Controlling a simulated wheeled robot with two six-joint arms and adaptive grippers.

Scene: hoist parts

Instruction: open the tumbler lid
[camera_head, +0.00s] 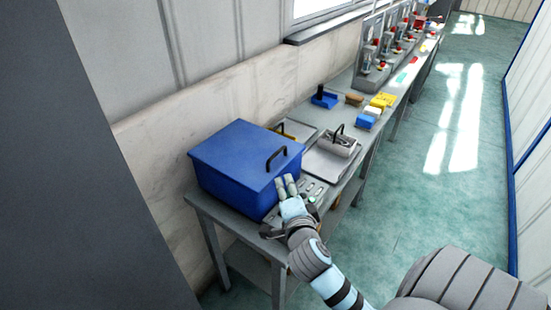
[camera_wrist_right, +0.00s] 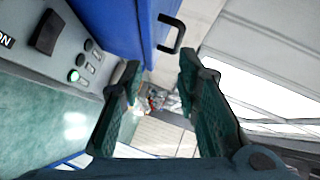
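The tumbler (camera_head: 225,185) is a blue box on the grey workbench, and its flat blue lid (camera_head: 238,145) lies shut on top. A black handle (camera_head: 276,157) stands at the lid's right edge. My right gripper (camera_head: 286,182) is just in front of and below the handle, with no contact visible. In the right wrist view the gripper (camera_wrist_right: 160,72) is open with nothing between its fingers. The handle (camera_wrist_right: 174,32) shows there beyond the fingertips, towards the top. My left gripper is not in view.
A grey control panel (camera_wrist_right: 75,55) with buttons sits beside the tumbler. Trays (camera_head: 325,166) with black-handled parts, a blue holder (camera_head: 324,98) and yellow blocks (camera_head: 380,101) stand farther along the bench. A wall (camera_head: 150,142) runs behind it; the floor (camera_head: 420,190) to the right is clear.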

